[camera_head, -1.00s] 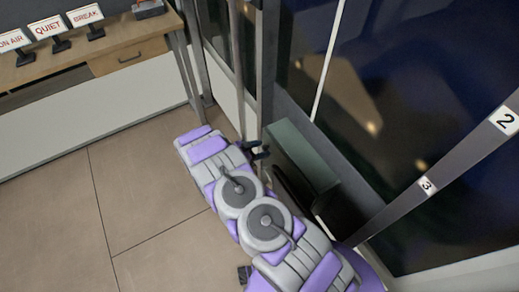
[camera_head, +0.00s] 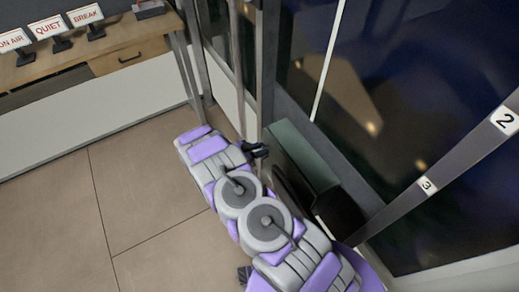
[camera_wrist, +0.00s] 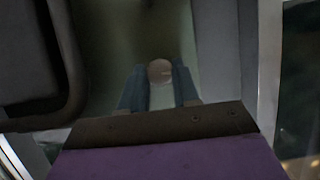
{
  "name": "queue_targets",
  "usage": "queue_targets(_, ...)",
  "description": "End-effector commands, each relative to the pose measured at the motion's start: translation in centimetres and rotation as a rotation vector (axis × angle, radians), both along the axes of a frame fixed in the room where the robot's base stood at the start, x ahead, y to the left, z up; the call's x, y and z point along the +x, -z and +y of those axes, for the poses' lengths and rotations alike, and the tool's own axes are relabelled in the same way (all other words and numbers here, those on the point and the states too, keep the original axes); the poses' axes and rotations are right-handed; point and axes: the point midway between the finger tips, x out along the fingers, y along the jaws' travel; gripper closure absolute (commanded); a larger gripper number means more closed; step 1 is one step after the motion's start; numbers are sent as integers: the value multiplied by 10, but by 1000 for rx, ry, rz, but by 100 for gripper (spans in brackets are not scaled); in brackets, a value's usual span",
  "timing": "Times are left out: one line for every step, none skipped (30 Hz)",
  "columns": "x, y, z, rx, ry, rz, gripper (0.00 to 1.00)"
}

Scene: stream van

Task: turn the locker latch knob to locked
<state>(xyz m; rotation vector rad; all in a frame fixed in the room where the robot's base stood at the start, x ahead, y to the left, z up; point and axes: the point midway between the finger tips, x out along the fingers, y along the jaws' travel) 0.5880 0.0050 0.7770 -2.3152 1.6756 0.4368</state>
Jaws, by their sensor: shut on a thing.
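The latch knob (camera_wrist: 160,71) is a small round pale brownish disc in the wrist view, in front of a dim grey-green surface (camera_wrist: 120,40). My gripper (camera_wrist: 159,76) has its two dark blue-grey fingers on either side of the knob, shut on it. Which way the knob is turned is too dark and blurred to tell. In the head view my gripper (camera_head: 257,150) is a small dark shape beside a grey-green box-like locker (camera_head: 301,155) under the window. The knob cannot be made out in the head view.
A dark panel with a curved rim (camera_wrist: 45,60) is close at left in the wrist view. A desk (camera_head: 120,52) with several signs stands at the back left. A numbered rail (camera_head: 440,172) slants across the right. The tiled floor (camera_head: 130,200) at left is clear.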

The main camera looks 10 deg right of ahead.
Motion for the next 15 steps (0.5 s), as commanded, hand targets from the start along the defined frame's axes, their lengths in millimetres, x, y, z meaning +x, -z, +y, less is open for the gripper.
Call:
queue_targets(1, -1, 1, 6, -4, -20, 99)
queue_targets(1, -1, 1, 11, -3, -34, 99)
queue_targets(0, -1, 1, 19, -4, -55, 99)
queue_targets(0, -1, 1, 24, -5, -73, 99)
queue_targets(0, -1, 1, 31, -4, -92, 99)
queue_targets(-1, -1, 1, 40, -6, -120, 99)
queue_targets(-1, -1, 1, 48, -6, -144, 99)
queue_targets(-1, -1, 1, 56, -7, -168, 99)
queue_targets(-1, -1, 1, 68, -6, -202, 99)
queue_targets(-1, -1, 2, 77, -7, -229, 99)
queue_targets(-1, 0, 2, 85, -7, -255, 99)
queue_targets(-1, 0, 2, 97, -7, -291, 99)
queue_targets(-2, 0, 1, 105, -8, -318, 99)
queue_targets(-2, 0, 1, 113, -7, -344, 99)
queue_targets(-3, 1, 1, 124, -7, -379, 99)
